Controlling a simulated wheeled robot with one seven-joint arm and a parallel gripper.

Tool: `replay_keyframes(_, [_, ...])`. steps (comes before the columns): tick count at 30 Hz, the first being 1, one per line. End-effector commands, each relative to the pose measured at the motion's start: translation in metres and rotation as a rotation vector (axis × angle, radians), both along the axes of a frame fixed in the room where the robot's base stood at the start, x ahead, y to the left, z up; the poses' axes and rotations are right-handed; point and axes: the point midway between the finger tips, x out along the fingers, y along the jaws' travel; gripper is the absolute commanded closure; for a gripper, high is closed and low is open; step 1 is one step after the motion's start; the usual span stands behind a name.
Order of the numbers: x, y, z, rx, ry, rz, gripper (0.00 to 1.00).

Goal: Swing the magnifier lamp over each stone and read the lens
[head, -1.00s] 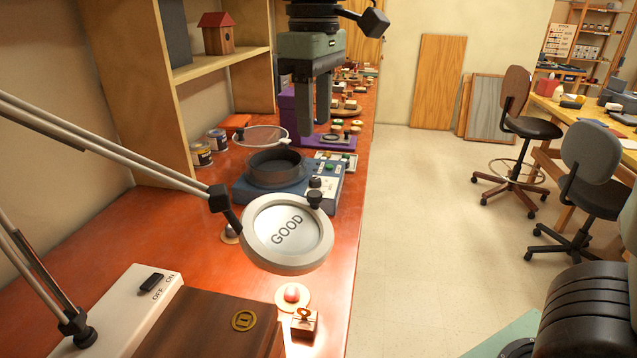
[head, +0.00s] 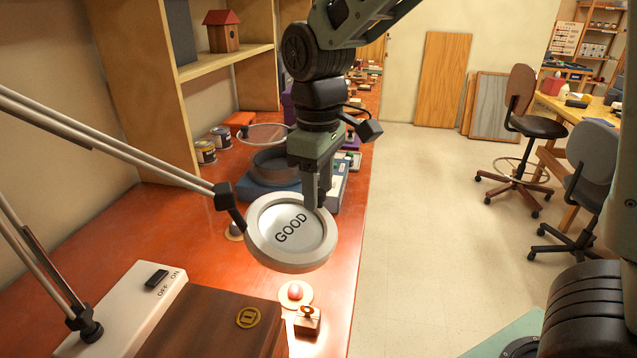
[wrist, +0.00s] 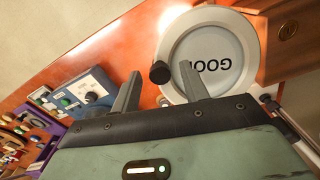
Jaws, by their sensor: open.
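The magnifier lamp's round white head (head: 255,250) hangs over the red bench, and its lens (head: 288,225) reads "GOOD". My gripper (head: 321,205) is open at the right far rim of the lamp head. In the wrist view a dark knob (wrist: 160,72) on the rim shows between the two spread fingers; I cannot tell whether they touch it. A pink stone (head: 295,291) sits on a pale round pad in front of the lamp head. What lies under the lens is hidden.
A white lamp base with an on/off switch (head: 157,278) and a brown box (head: 200,325) stand at front left. A small wooden stamp (head: 308,320) is near the bench edge. A blue device (head: 258,192) stands behind the lens. Open floor lies to the right.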

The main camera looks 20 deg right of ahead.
Motion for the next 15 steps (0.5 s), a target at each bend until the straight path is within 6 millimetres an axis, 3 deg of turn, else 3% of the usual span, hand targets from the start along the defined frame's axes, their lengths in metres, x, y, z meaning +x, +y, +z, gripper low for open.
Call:
replay_keyframes(2, [0.000,0.000,0.000,0.000,0.000,0.000,0.55])
replay_keyframes(6, [0.000,0.000,0.000,0.000,0.000,0.000,0.94])
replay_keyframes(7, [0.000,0.000,0.000,0.000,0.000,0.000,1.00])
replay_keyframes(11, [0.001,0.000,0.001,0.000,0.000,0.001,1.00])
replay_keyframes(15, [0.016,0.001,0.003,-0.001,0.000,0.033,1.00])
